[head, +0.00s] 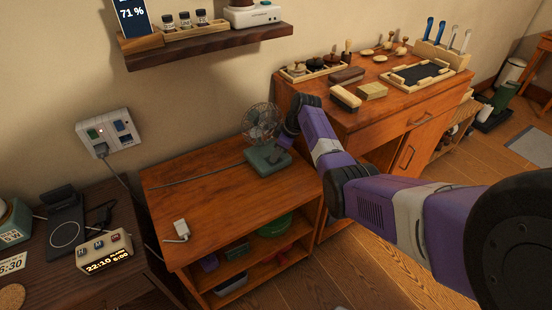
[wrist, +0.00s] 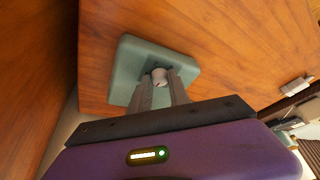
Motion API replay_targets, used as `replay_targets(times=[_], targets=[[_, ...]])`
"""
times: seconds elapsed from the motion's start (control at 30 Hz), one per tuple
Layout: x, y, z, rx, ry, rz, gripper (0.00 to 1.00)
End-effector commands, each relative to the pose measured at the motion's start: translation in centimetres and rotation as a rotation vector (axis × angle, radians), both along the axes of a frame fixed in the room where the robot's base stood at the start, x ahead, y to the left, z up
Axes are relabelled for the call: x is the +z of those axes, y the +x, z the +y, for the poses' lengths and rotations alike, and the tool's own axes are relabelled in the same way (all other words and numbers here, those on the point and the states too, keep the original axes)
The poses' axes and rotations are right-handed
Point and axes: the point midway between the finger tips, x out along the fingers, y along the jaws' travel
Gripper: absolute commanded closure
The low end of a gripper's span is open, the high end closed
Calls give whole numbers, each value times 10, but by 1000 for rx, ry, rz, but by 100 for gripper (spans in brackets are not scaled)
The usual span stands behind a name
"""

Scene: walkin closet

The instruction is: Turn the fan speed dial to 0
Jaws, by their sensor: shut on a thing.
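A small desk fan with a green base (head: 270,161) and a round wire cage (head: 261,122) stands at the back right of the low wooden cabinet. In the wrist view the green base (wrist: 128,72) lies straight ahead, with a pale round dial (wrist: 159,76) on it. My gripper (wrist: 160,82) is shut on the dial, with one finger on each side. The dial's markings cannot be read. In the head view my gripper is at the fan's right side, and my arm hides the dial.
A taller workbench (head: 400,115) with brushes and trays stands right. A wall shelf (head: 210,45) hangs above.

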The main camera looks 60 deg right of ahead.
Motion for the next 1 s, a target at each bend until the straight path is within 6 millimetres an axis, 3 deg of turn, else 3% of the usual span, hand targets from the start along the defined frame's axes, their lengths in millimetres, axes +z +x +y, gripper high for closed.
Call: replay_targets(times=[0.3,0.87,0.9,1.0], targets=[[-2,1,-1,126,-1,1,100],[-1,0,-1,153,-1,2,100],[-1,0,-1,153,-1,2,72],[-1,0,-1,153,-1,2,56]])
